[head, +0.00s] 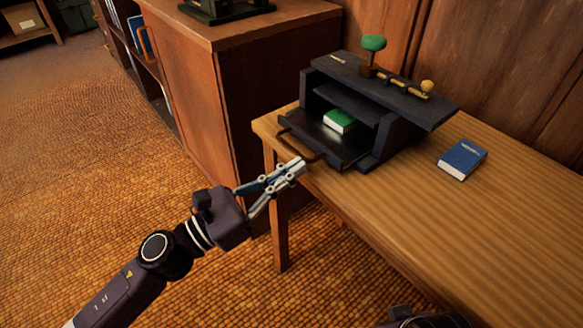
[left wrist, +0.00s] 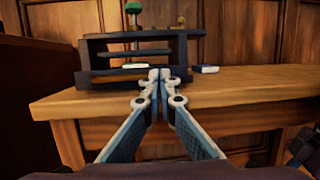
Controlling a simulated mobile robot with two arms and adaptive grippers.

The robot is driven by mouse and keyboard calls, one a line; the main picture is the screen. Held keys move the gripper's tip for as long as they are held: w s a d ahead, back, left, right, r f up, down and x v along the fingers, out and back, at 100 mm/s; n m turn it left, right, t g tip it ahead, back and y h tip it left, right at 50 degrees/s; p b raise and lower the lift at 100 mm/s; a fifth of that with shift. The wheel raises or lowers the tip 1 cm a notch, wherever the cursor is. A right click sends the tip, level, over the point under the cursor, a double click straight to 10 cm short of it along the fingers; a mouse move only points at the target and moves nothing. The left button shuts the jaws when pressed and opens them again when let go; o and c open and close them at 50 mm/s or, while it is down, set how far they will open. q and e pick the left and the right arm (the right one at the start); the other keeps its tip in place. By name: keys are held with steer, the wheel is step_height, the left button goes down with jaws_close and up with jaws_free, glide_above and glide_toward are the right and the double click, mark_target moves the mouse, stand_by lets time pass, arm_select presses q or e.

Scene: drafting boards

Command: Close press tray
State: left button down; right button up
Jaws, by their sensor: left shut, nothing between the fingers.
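The dark press (head: 382,95) stands on the wooden table, with a green knob (head: 374,43) on top. It also shows in the left wrist view (left wrist: 183,47). Its black tray (head: 318,137) is pulled out at the front, with a bar handle (head: 290,147) on its front edge. A green book (head: 339,121) lies on the tray. My left gripper (head: 298,167) is shut and empty, just in front of the tray near the table edge. In the left wrist view its fingertips (left wrist: 159,74) are together before the tray front. My right gripper cannot be made out.
A blue book (head: 462,159) lies on the table (head: 430,210) right of the press. A wooden cabinet (head: 210,85) stands left of the table, with a dark object (head: 226,8) on top. The table's near right part is clear.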

mark_target(320, 152)
arm_select(q)
steer(key=w+d, duration=0.2)
steer(key=d, duration=0.1)
steer(key=shift+w+d, duration=0.25)
steer(key=shift+w, duration=0.1)
steer(key=shift+a, duration=0.1)
arm_select(e)
steer(key=shift+a+r, duration=0.1)
steer(key=shift+r, duration=0.2)
